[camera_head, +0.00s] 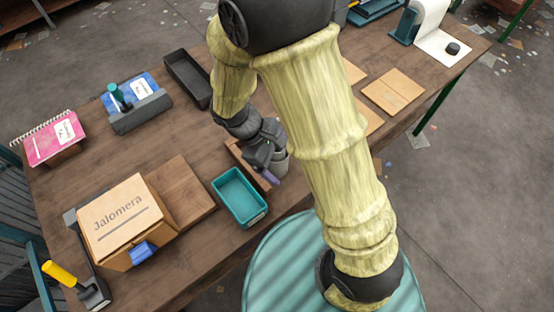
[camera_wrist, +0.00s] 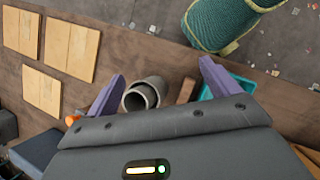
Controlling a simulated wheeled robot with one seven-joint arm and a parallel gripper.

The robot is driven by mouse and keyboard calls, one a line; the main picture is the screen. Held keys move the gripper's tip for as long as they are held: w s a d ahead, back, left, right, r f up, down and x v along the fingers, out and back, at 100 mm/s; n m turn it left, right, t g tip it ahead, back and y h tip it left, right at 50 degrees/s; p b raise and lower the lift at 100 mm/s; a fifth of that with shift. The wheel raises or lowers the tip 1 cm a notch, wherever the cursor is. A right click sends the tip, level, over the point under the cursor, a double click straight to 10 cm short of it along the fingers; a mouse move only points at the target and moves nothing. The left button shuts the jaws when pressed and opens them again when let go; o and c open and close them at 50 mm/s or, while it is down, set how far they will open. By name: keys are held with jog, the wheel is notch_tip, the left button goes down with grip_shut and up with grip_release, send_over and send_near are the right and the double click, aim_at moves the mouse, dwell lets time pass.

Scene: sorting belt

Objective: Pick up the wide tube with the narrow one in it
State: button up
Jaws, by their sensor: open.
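The wide tube (camera_wrist: 131,100) is a grey cylinder that shows its open end in the wrist view. The narrow tube (camera_wrist: 149,87) is a lighter grey ring inside its mouth. My gripper (camera_wrist: 163,74) is open, with purple fingers on either side of the tubes; they show closer to the left finger. I cannot tell how deep the fingers reach. In the head view the wide tube (camera_head: 281,167) stands on the table beside a purple finger of my gripper (camera_head: 269,176), partly hidden by the hand.
A brown wooden piece (camera_head: 236,153) lies close left of the hand. A teal bin (camera_head: 221,188) stands just in front. A box labelled Jalomera (camera_head: 123,221) and a wooden board (camera_head: 180,190) are further left. A black tray (camera_head: 187,79) is behind; flat wooden panels (camera_head: 393,91) lie right.

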aim_at(279, 170)
jog(key=s+a+f+n+t+h, duration=0.1)
jog(key=a+f+n+t+h, duration=0.1)
jog(key=a+n+t, duration=0.2)
jog(key=a+f+n+t+h+p, duration=0.1)
jog(key=a+f+n+t+h, duration=0.2)
jog(key=a+n, duration=0.5)
jog(key=shift+s+a+t+h, duration=0.3)
jog(key=shift+s+a+t, duration=0.1)
jog(key=shift+a+t, duration=0.45)
jog(key=shift+d, duration=0.15)
jog(key=p+x, duration=0.3)
jog(key=x, duration=0.8)
jog(key=shift+w+d, duration=0.15)
jog(key=shift+d, duration=0.05)
jog(key=shift+w+d+f, duration=0.2)
jog(key=shift+d+f, duration=0.05)
jog(key=p+x, duration=0.2)
jog(key=x, duration=0.3)
jog(key=shift+w+d+r+p, duration=0.1)
jog(key=shift+p, duration=0.3)
